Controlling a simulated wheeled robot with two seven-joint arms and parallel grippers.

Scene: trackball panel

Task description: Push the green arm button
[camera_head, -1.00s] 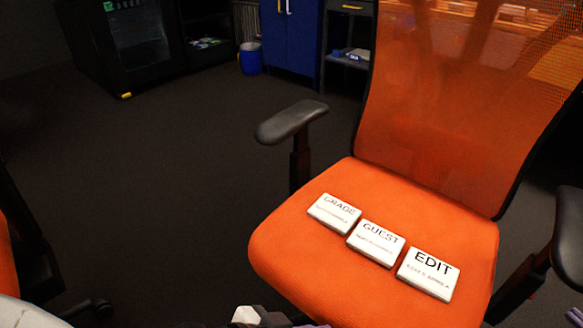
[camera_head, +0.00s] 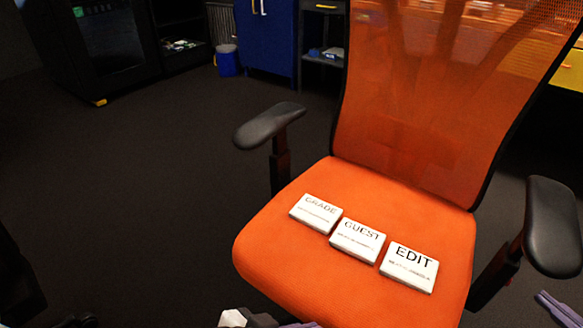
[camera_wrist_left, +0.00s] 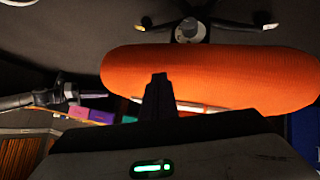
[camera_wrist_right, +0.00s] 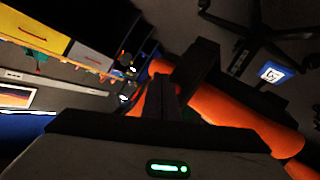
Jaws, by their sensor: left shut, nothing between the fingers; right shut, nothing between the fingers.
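No panel and no green button on one shows in any view. My left gripper (camera_wrist_left: 159,80) is shut and empty. In the left wrist view it points toward the front edge of an orange chair seat (camera_wrist_left: 205,70), which appears upside down. My right gripper (camera_wrist_right: 160,80) is shut and empty, with a tilted orange chair part (camera_wrist_right: 240,125) beyond it. In the head view only small grey and purple parts of my arms show along the bottom edge.
An orange chair (camera_head: 290,260) with two black armrests stands in front. A blue cabinet (camera_head: 268,40) and blue bin (camera_head: 228,62) stand behind. Dark floor (camera_head: 130,180) is clear at left.

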